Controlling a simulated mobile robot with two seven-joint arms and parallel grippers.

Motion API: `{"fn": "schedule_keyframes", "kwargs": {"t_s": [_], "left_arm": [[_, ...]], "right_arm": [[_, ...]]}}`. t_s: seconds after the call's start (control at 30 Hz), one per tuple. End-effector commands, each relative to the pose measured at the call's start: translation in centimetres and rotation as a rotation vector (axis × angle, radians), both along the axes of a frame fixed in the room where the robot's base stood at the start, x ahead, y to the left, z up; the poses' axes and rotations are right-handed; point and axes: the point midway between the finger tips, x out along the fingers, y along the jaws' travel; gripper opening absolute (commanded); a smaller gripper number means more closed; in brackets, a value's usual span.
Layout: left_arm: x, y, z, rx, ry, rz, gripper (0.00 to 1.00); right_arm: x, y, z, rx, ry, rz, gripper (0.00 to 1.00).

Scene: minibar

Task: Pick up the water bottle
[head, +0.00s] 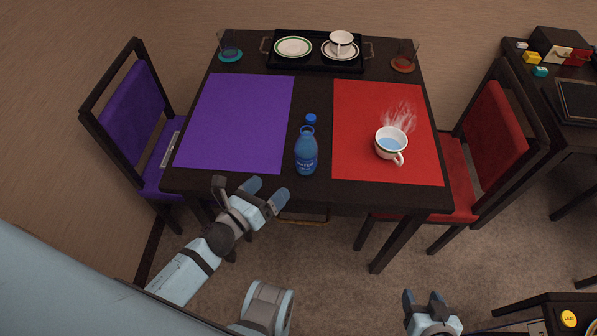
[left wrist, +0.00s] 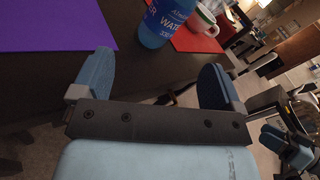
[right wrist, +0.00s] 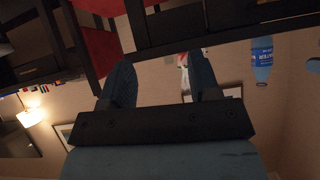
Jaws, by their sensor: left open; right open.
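The blue water bottle (head: 306,152) stands upright on the dark table (head: 312,188), between the purple mat and the red mat, near the front edge. It also shows in the left wrist view (left wrist: 163,22), ahead of the fingers and cut off at the top. My left gripper (head: 268,192) is open and empty at the table's front edge, to the left of and nearer than the bottle, not touching it. My right gripper (head: 424,298) is open and empty, low in front of the table at the right. The bottle also shows in the right wrist view (right wrist: 262,62), far off.
A steaming cup (head: 390,144) stands on the red mat (head: 360,165). The purple mat (head: 235,120) is bare. A black tray (head: 317,64) with a plate, cup and saucer is at the back, with glasses on either side. Purple (head: 130,105) and red (head: 497,135) chairs flank the table.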

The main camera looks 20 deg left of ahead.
Motion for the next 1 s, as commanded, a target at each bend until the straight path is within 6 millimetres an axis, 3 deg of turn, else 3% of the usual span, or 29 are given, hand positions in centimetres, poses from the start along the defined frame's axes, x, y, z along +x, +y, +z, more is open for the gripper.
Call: {"fn": "schedule_keyframes", "kwargs": {"t_s": [0.03, 0.23, 0.6, 0.87, 1.0], "left_arm": [[0.4, -0.1, -1.1, 0.105, -0.050, -0.021, 0.92], [1.1, -0.5, -1.4, 0.347, -0.162, -0.066, 0.92], [7.0, -2.8, -1.1, 0.360, -0.170, -0.068, 0.92], [9.0, -3.7, -1.3, 0.358, -0.166, -0.068, 0.92], [10.9, -4.4, -1.1, 0.358, -0.169, -0.068, 0.92]], "right_arm": [[0.1, 0.0, -1.2, 0.002, 0.003, -0.001, 0.56], [0.3, 0.2, -1.2, 0.014, -0.002, -0.007, 0.56], [0.7, -0.1, -0.6, 0.013, -0.003, -0.013, 0.56], [0.4, -0.3, -1.3, 0.007, 0.012, -0.012, 0.56], [0.2, -0.3, -1.1, 0.004, 0.013, -0.009, 0.56]]}}
